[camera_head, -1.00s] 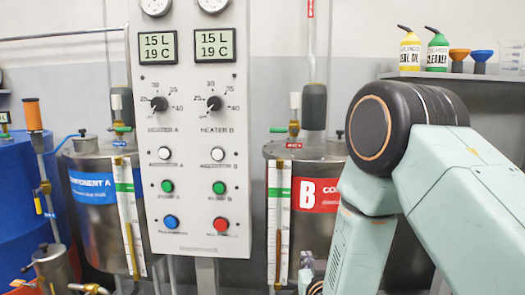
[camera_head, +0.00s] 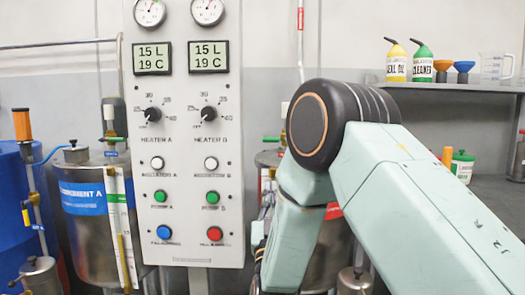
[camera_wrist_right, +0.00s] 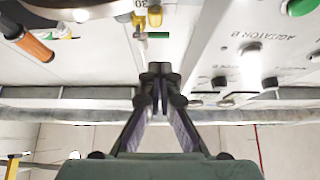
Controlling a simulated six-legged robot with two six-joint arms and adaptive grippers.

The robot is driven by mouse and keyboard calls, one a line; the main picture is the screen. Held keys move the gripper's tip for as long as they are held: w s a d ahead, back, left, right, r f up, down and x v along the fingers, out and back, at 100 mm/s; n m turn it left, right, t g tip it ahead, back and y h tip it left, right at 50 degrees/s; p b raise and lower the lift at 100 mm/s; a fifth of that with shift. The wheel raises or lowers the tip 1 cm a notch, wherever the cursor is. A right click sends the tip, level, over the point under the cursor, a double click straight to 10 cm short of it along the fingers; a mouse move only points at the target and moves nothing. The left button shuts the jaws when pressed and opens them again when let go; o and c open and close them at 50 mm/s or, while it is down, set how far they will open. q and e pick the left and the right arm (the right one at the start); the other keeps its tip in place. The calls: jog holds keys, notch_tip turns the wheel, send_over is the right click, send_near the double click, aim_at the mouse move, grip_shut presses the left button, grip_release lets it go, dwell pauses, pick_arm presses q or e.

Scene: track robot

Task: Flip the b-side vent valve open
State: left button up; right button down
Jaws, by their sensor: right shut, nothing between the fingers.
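Tank B (camera_head: 325,262) stands right of the control panel, mostly hidden behind my right arm. A small green lever (camera_head: 271,139) shows above its lid, left of my arm; I cannot tell for sure that this is the b-side vent valve or how it is set. My left gripper is not in view.
The control panel (camera_head: 187,120), with knobs and buttons, stands close left of my right arm. Tank A (camera_head: 92,235) and a blue drum (camera_head: 18,220) are at the left. A shelf (camera_head: 460,86) with bottles and funnels is at the right.

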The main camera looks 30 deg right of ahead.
aim_at(271, 141)
jog(key=shift+s+d+r+h, duration=0.15)
jog(key=shift+d+h, duration=0.05)
jog(key=shift+h, duration=0.1)
jog(key=b+x, duration=0.2)
jog(key=x, duration=1.2)
jog(key=shift+a+b, duration=0.15)
jog(key=shift+b, duration=0.15)
